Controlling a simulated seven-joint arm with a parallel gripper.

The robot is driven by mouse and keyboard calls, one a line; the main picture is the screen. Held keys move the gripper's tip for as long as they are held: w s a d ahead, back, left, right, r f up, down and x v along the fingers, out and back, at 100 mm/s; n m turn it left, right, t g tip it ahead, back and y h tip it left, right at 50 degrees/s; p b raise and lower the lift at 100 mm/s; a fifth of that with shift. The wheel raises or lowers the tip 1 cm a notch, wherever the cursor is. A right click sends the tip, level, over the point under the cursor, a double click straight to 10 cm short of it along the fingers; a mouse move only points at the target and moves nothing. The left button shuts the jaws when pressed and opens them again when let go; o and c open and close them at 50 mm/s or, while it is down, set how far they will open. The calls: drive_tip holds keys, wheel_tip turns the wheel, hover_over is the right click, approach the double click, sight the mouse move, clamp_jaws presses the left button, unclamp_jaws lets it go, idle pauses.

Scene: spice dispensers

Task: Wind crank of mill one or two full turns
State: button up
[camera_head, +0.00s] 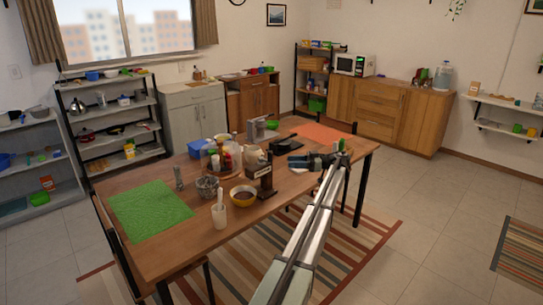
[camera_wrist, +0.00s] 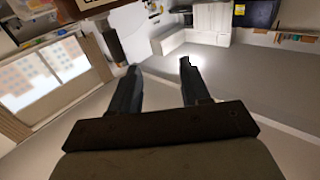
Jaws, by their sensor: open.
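A dark brown mill with a pale top (camera_head: 258,165) stands upright on the wooden table, behind a yellow-rimmed bowl (camera_head: 243,196). Its crank is too small to make out. A grey dispenser-like device (camera_head: 257,131) stands farther back; I cannot tell whether it is also a mill. My gripper (camera_head: 291,162) is just right of the brown mill, pointing left at about the height of its upper part. In the wrist view my gripper (camera_wrist: 160,67) is open, with nothing between the fingers. A dark cylinder (camera_wrist: 112,46) beyond the left finger cannot be identified.
On the table (camera_head: 160,256) are a green mat (camera_head: 150,211), a white cup with utensils (camera_head: 219,215), a glass bowl (camera_head: 207,187) and a tray of bottles (camera_head: 226,157). A red-orange mat (camera_head: 325,134) lies at the far end. My arm extends over the table's right edge.

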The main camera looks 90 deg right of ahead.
drive_tip(key=w+a+m+h, duration=0.2)
drive_tip(key=a+h, duration=0.2)
drive_tip(key=a, duration=0.2)
drive_tip(key=m+g+h, duration=0.4)
drive_tip(key=m+h, duration=0.2)
drive_tip(key=h, duration=0.2)
approach(270, 160)
drive_tip(key=x, duration=0.3)
drive_tip(key=r+x, duration=0.1)
drive_tip(key=x, duration=0.3)
drive_tip(key=r+x, duration=0.1)
drive_tip(key=x, duration=0.2)
drive_tip(key=shift+d, duration=0.55)
clamp_jaws()
